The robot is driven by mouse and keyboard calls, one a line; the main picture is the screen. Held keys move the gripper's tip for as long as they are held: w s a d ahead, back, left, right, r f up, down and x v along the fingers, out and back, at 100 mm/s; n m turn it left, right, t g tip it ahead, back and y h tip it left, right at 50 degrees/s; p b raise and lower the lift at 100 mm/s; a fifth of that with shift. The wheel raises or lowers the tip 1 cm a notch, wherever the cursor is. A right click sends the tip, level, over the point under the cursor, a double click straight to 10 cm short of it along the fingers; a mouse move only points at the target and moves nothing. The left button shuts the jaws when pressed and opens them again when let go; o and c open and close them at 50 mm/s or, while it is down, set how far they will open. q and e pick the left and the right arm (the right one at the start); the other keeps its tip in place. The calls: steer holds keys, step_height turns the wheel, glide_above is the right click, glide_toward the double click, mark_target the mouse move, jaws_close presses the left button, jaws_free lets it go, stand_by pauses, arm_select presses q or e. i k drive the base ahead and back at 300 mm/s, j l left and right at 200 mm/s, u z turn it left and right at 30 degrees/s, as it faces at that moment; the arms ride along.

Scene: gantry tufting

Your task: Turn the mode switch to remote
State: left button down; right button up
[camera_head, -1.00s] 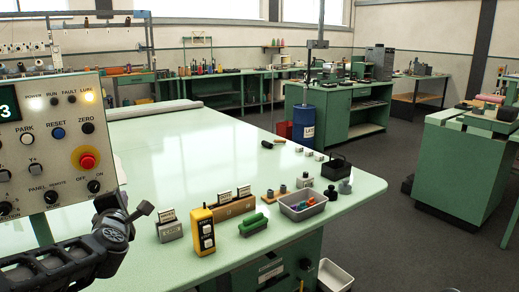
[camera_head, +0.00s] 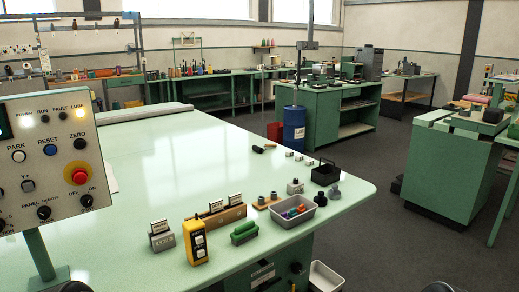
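The control panel (camera_head: 58,131) stands at the left edge on a green post (camera_head: 38,255), its left part cut off by the frame. The mode switch (camera_head: 44,212) is a small black knob low on the panel, between the labels PANEL and REMOTE. Its pointer is too small to read. A similar OFF/ON knob (camera_head: 87,200) sits to its right, below the red stop button (camera_head: 79,176). Neither gripper's fingers show. Only small dark parts, likely of my arms, show at the bottom edge, below the panel and at right. Nothing touches the mode switch.
The pale green table (camera_head: 150,135) spreads right of the panel. A yellow two-button box (camera_head: 195,241), card holders (camera_head: 161,235), a grey tray (camera_head: 298,213) and a black caddy (camera_head: 326,173) stand along its near edge. The space directly before the panel looks clear.

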mark_target(44, 212)
steer(key=u, duration=1.5)
steer(key=j+u, duration=0.2)
steer(key=u, duration=0.3)
